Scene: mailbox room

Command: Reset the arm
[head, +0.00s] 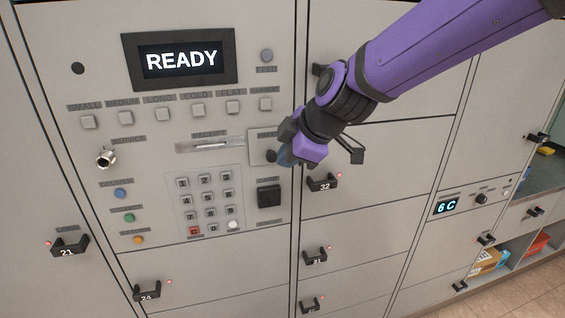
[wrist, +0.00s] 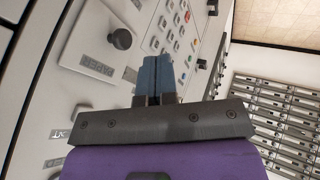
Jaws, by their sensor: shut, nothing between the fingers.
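My purple and black arm reaches in from the upper right in the head view. My gripper (head: 284,158) is at the right side of the locker control panel (head: 160,225), beside a small plate with a dark knob (head: 271,156). In the wrist view my gripper (wrist: 157,65) shows its blue-grey fingers closed together with nothing between them. The dark knob (wrist: 120,39) and its labelled plate stand to the left of the fingers there. I cannot tell whether the fingertips touch the panel.
A screen (head: 181,60) reads READY above a row of square buttons. A keypad (head: 208,200) and a black square (head: 269,196) lie below the gripper. Locker handle 32 (head: 322,183) sticks out close below my wrist. Open shelves (head: 500,262) stand at the lower right.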

